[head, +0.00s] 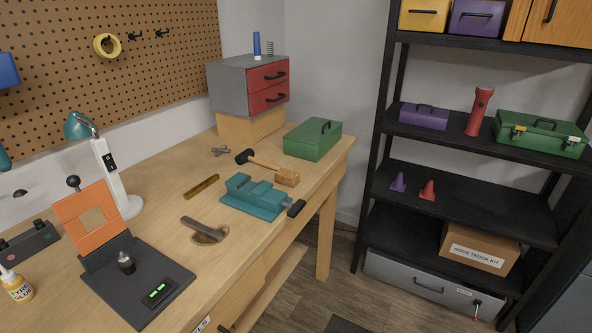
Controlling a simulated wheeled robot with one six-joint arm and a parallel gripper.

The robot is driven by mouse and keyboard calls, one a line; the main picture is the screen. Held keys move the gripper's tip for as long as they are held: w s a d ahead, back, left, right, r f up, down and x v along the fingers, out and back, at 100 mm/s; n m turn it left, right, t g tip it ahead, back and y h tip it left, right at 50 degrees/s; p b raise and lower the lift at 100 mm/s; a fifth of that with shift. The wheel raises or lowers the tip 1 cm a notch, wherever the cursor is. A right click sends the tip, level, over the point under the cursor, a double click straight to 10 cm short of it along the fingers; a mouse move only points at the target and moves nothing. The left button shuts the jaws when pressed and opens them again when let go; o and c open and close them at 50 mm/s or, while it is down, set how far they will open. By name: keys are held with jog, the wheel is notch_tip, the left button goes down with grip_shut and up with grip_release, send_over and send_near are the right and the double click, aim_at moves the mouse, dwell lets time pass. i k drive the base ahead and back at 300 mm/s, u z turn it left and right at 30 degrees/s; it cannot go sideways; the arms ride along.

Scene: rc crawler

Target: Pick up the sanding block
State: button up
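A small tan wooden block (287,178) sits on the workbench (160,185), at the end of a black-headed mallet's handle (262,164) and behind the teal vise (252,195). It looks like the sanding block, but I cannot be sure at this size. Whether the handle touches it is unclear. A narrow brown bar (202,187) lies on the bench left of the vise. A dark grey bar (204,228) lies nearer, over a round brown patch. My gripper is not in view.
A green toolbox (312,139) stands behind the block near the bench's right edge. A grey cabinet with red drawers (268,86) is at the back. A desk lamp (118,180) and orange-panelled device (90,216) stand left. A black shelf (470,192) stands right, across open floor.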

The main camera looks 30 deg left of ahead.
aim_at(285, 176)
jog(key=u, duration=0.3)
jog(key=i, duration=0.6)
jog(key=u, duration=1.05)
jog(key=i, duration=0.45)
jog(key=u, duration=0.45)
